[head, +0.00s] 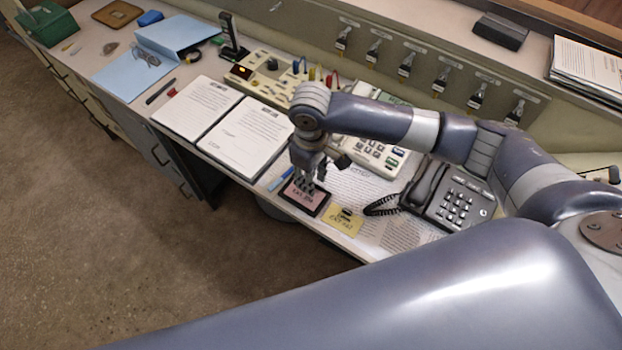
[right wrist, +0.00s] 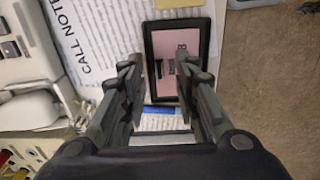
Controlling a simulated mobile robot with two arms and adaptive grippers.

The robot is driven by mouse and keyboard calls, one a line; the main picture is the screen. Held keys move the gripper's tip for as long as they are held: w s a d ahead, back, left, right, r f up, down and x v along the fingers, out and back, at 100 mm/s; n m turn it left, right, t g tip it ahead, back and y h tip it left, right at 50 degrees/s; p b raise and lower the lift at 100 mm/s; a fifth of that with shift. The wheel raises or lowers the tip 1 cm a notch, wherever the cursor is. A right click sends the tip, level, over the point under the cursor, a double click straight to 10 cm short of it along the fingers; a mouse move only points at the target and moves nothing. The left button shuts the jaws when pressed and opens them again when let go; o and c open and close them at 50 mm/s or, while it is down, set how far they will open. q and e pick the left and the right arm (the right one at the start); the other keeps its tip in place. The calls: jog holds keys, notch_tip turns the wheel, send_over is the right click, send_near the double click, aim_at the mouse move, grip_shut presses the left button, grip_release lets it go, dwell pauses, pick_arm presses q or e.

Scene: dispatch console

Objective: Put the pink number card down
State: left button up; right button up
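The pink number card (head: 304,196) lies flat inside a black-rimmed tray (head: 322,209) at the front edge of the desk. It also shows in the right wrist view (right wrist: 168,42), within the black rim (right wrist: 207,50). My right gripper (head: 308,184) points down over the card. In the right wrist view its two fingers (right wrist: 160,78) are apart, with the pink surface visible between and beyond them, and nothing is clamped. Whether the fingertips touch the card I cannot tell. The fingers hide part of the card and its print. My left gripper is not in view.
A yellow card (head: 345,221) lies right of the tray, with a desk phone (head: 455,200) farther right. Printed sheets (head: 362,188) lie behind the tray, and paper stacks (head: 245,138) to the left. The desk's front edge drops to open floor (head: 120,220).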

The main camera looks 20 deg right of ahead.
notch_tip(320, 180, up, 12)
jog(key=shift+f, duration=0.15)
jog(key=shift+a, duration=0.15)
dwell(0.5)
